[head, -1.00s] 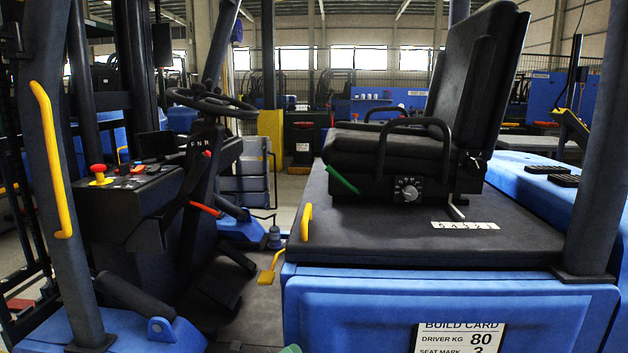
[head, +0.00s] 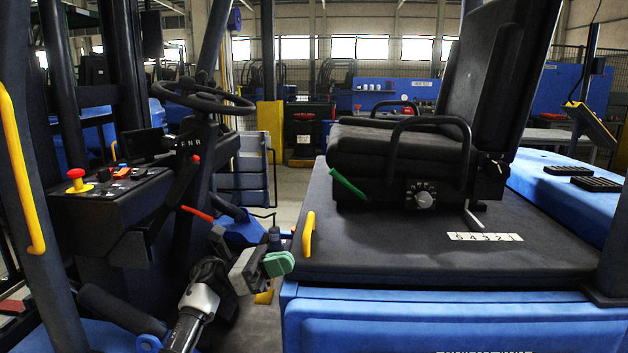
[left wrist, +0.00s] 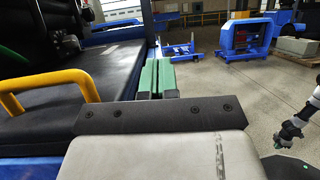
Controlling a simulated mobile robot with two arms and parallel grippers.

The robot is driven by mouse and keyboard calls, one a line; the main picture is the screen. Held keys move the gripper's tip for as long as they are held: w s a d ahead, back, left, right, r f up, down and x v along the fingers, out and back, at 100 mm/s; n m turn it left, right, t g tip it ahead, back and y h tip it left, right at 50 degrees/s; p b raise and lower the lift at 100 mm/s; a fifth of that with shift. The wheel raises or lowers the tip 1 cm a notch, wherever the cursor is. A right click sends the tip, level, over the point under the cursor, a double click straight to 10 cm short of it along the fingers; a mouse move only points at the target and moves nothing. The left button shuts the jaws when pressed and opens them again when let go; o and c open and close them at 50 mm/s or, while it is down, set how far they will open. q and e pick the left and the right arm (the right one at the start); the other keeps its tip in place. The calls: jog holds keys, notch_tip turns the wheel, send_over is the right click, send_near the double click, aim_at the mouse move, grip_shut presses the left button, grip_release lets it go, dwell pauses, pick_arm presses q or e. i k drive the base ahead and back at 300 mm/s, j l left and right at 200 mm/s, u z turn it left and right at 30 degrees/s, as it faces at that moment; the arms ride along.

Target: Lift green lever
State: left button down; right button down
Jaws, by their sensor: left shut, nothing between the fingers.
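The green lever (head: 348,185) sticks out from the front left of the black seat's base (head: 405,160), sloping up to the left. In the left wrist view a green strip (left wrist: 14,54) at the upper left looks like the same lever, partly cut off. My left gripper (head: 279,263), with green fingertips, is left of and below the lever, beside the deck's left edge, apart from the lever. Its fingers (left wrist: 157,77) are together with nothing between them. At the right of the left wrist view, what looks like my right gripper (left wrist: 304,145) is small; its jaws are unclear.
A yellow handle (head: 308,235) stands on the deck's left edge, close to the left gripper. A red-tipped lever (head: 197,214) and steering wheel (head: 203,97) are at the left. A dial (head: 424,199) is on the seat base; a number strip (head: 485,237) lies on the deck.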

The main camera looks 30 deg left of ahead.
aim_at(366, 198)
jog(key=i+j, duration=0.95)
